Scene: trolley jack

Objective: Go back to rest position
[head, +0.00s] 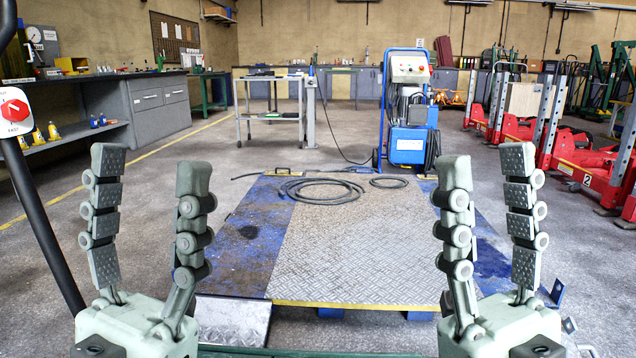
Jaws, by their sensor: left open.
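My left gripper (148,220) is at the lower left of the head view, with its fingers pointing up and spread apart. It is open and nothing is between its fingers. My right gripper (487,220) is at the lower right in much the same upright pose, open and empty. The two grippers are wide apart, and neither is seen touching anything. Between and beyond them lies a low metal platform (350,262) with blue side sections. The trolley jack itself cannot be clearly picked out.
Black hoses (320,190) lie on the platform's far end. A blue wheeled machine (408,110) stands behind it. A grey workbench (160,105) is at the left, and red lifting equipment (570,165) stands at the right.

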